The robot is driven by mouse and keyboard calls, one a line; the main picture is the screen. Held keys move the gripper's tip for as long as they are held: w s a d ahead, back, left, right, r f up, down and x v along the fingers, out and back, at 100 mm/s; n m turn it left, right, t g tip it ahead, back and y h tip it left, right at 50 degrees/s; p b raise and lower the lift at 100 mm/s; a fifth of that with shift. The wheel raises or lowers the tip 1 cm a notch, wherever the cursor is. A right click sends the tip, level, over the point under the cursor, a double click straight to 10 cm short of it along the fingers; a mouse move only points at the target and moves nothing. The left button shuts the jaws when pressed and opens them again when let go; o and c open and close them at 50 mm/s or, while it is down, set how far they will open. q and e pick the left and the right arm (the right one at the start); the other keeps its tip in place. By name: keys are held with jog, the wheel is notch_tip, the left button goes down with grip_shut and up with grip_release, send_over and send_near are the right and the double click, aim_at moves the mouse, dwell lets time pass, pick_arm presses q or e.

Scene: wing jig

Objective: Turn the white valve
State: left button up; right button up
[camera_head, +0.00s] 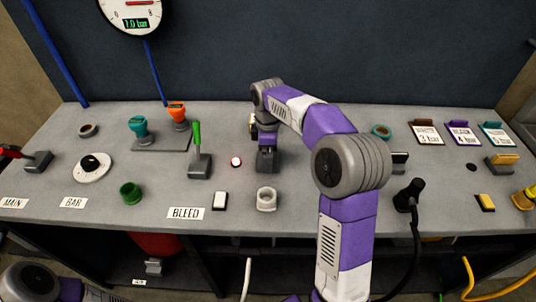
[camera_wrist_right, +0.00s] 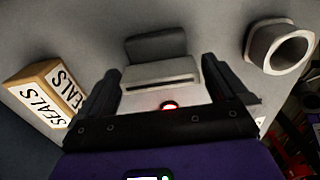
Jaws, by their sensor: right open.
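No part is plainly a white valve; the nearest match is a white, hollow ring-shaped piece (camera_head: 267,198) on the bench front, also in the right wrist view (camera_wrist_right: 280,47) at upper right. A white round plate with a black knob (camera_head: 91,166) sits at the left. My right gripper (camera_head: 266,146) is behind the white ring, apart from it. In the right wrist view its open fingers (camera_wrist_right: 158,66) stand either side of a grey slotted block (camera_wrist_right: 160,77); contact cannot be told. My left gripper is out of view; only my left arm shows.
A black plug with a cable (camera_head: 409,194) stands at right. A green ring (camera_head: 131,193) is at front left.

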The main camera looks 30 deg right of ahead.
jog(key=c, duration=0.8)
jog(key=shift+r+m+p, duration=0.15)
jog(key=shift+m+p, duration=1.55)
jog(key=shift+p, duration=0.1)
jog(key=shift+c, duration=0.2)
jog(key=m+p, duration=0.3)
jog(key=m, duration=0.1)
jog(key=shift+m, duration=0.3)
jog(key=m+p, duration=0.3)
jog(key=m, duration=0.2)
jog(key=shift+m+p, duration=1.15)
jog(key=shift+m, duration=1.25)
jog(key=shift+w+f, duration=0.1)
jog(key=shift+f, duration=0.1)
jog(key=o, duration=0.8)
